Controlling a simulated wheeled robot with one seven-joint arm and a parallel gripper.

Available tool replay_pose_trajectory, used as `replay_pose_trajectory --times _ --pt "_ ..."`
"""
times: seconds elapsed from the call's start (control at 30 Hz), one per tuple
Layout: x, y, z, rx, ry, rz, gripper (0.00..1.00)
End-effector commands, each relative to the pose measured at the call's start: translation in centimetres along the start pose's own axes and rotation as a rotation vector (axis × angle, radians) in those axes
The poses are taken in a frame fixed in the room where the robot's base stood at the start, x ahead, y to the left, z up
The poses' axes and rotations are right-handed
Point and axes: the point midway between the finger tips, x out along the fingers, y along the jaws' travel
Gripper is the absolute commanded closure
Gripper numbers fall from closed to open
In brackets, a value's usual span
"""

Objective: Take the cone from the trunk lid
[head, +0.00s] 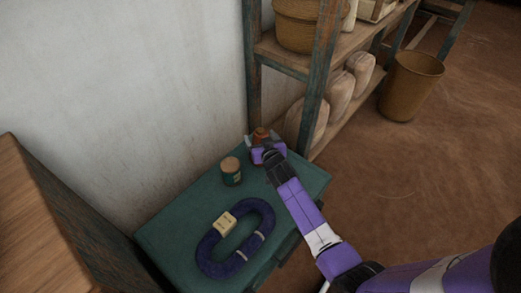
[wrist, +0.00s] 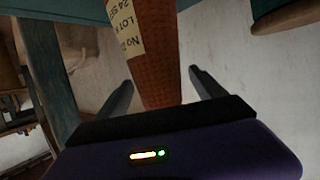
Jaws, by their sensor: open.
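The orange-red cone (head: 260,133) stands near the far end of the green trunk lid (head: 175,227), partly hidden by my gripper in the head view. My gripper (head: 262,148) is at the cone. In the wrist view the cone (wrist: 158,55) fills the middle, with a pale printed label on it. My open gripper (wrist: 161,76) has one finger on each side of the cone. Gaps show between the cone and both fingers.
A dark green tin with a tan top (head: 231,173) stands close left of the cone. A dark blue coiled hank (head: 263,222) with a cream tag lies nearer. A shelf rack (head: 316,85) stands behind right; a brown basket (head: 409,88) is on the floor.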

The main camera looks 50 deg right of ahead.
Motion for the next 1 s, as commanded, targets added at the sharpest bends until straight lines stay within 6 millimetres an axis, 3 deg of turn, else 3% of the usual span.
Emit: replay_pose_trajectory --times 0.2,0.5,0.9,1.0 --pt "2.8 0.1 0.1 -0.001 0.001 0.001 0.20" --pt "3.0 0.1 0.1 0.000 0.000 0.000 0.22" --pt "3.0 0.1 0.1 0.000 0.000 0.000 1.00" --pt "3.0 0.1 0.0 0.000 0.002 0.000 1.00"
